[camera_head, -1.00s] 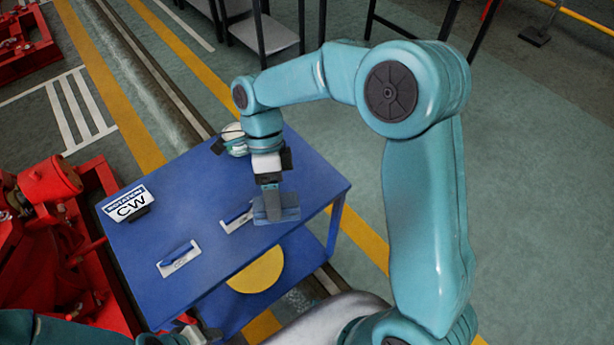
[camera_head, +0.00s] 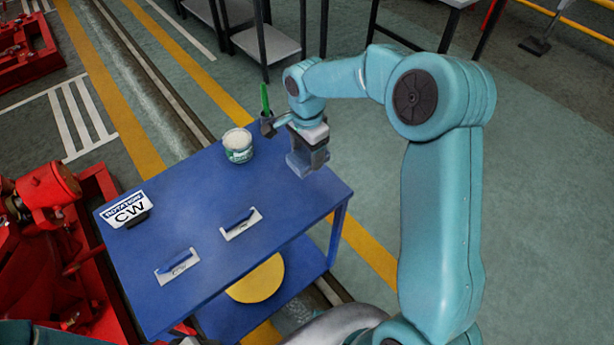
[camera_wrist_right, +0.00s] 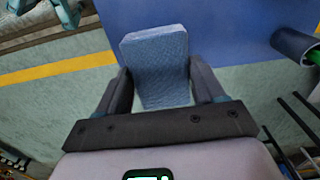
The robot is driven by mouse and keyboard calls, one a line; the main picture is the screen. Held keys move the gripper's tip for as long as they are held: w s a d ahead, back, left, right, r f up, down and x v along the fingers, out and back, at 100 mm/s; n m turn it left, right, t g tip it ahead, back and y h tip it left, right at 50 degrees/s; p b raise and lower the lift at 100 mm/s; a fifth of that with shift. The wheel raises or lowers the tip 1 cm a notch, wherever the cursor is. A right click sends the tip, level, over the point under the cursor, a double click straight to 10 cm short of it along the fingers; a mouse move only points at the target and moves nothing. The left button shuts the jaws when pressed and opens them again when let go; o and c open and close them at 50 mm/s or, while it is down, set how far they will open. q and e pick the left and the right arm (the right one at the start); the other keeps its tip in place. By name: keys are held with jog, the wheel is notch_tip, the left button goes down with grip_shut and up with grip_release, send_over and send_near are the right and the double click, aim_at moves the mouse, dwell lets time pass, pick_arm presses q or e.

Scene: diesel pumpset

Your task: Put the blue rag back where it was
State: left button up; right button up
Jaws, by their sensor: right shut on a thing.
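My right gripper (camera_head: 308,150) is shut on the blue rag (camera_head: 303,163), holding it near the right back edge of the blue table (camera_head: 200,200). In the right wrist view the rag (camera_wrist_right: 155,60) is a folded blue block between the two fingers (camera_wrist_right: 158,95). It overlaps the table edge there, with floor showing beyond the edge. Whether it touches the tabletop cannot be told.
A white-topped tin (camera_head: 238,146) stands left of the rag. A yellow disc (camera_head: 257,279) lies on the lower shelf. Red machinery (camera_head: 50,240) stands at left. The tabletop's middle is clear.

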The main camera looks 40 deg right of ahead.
notch_tip(320, 180, down, 10)
jog(key=shift+r, duration=0.15)
jog(key=shift+c, duration=0.5)
jog(key=o, duration=1.1)
notch_tip(320, 180, up, 12)
jog(key=shift+r, duration=0.1)
jog(key=shift+s, duration=0.1)
